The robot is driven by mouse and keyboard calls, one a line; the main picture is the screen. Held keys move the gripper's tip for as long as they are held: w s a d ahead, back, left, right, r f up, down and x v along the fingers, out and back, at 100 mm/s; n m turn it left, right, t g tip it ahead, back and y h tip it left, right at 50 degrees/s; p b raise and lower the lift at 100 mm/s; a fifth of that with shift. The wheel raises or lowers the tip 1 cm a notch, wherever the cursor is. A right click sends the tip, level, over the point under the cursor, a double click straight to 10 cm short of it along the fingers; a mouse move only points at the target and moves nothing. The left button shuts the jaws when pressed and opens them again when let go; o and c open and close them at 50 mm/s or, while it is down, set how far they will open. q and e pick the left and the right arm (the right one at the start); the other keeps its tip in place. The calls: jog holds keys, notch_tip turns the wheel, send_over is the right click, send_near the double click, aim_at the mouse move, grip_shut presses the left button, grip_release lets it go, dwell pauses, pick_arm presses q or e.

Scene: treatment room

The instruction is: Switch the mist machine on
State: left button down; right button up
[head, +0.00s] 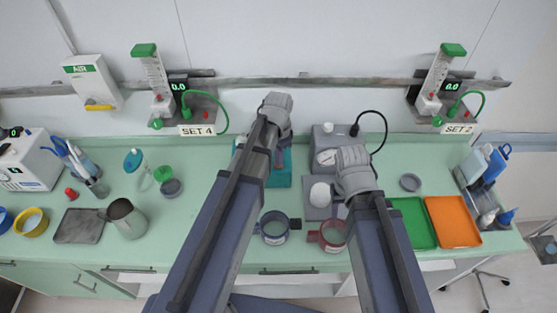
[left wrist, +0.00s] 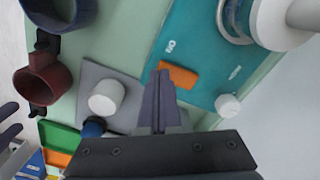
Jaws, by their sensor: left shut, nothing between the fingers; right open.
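The mist machine seems to be the teal unit (head: 282,178) on the counter, partly hidden by my left arm. In the left wrist view its teal top (left wrist: 200,62) carries an orange switch (left wrist: 178,75), pale lettering, a small white knob (left wrist: 228,105) and a white round part (left wrist: 280,22) with a ring. I cannot tell which way the switch is set. My left gripper (left wrist: 158,78) is shut and empty, its tips close to the orange switch; touching or apart is unclear. My right gripper (head: 350,193) is open beside the white jar, mostly hidden under its wrist.
A grey box with a gauge (head: 328,140) stands right of the machine. A white jar (head: 320,193), a blue mug (head: 273,227) and a red mug (head: 331,235) stand in front. Green (head: 413,222) and orange (head: 452,221) trays lie right. Free counter shows left, around (head: 205,165).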

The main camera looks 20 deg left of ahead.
pick_arm(q)
jog(key=shift+f+b, duration=0.5)
jog(key=shift+f, duration=0.05)
pick_arm(e)
jog(key=shift+f, duration=0.55)
pick_arm(q)
jog(key=shift+r, duration=0.1)
pick_arm(e)
jog(key=shift+r, duration=0.1)
pick_arm(q)
notch_tip(320, 180, up, 7)
jog(key=p, duration=0.7)
pick_arm(e)
notch_tip(320, 180, up, 7)
